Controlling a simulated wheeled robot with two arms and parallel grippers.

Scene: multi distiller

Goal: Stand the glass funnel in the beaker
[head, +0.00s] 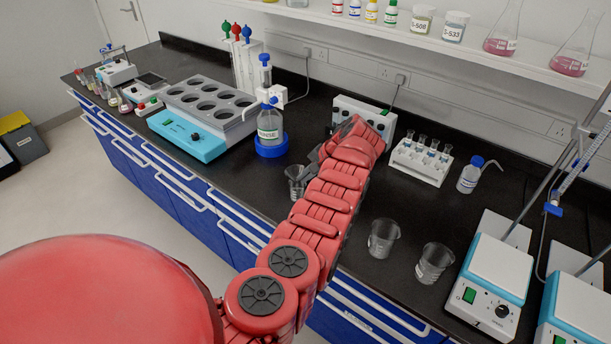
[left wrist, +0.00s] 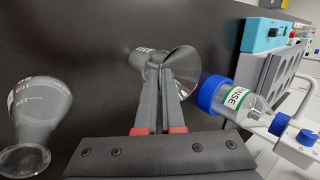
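The clear glass funnel (left wrist: 181,68) shows in the left wrist view with its wide mouth toward the camera. A small beaker with a white label (left wrist: 143,62) is right behind it. In the head view the funnel (head: 295,172) appears at the top of this beaker (head: 297,189); I cannot tell how far its stem sits inside. My left gripper (left wrist: 160,70) has its fingertips close together at the funnel's wall and appears shut on it. In the head view my red left arm hides most of that gripper. My right gripper is in neither view.
A rinse bottle (head: 270,124) in a blue ring stands just beyond the funnel. Two empty beakers (head: 383,238) (head: 434,262) stand to the right, before a hotplate stirrer (head: 495,270). A tube rack (head: 420,160) is farther back. The black bench (head: 345,262) is clear between them.

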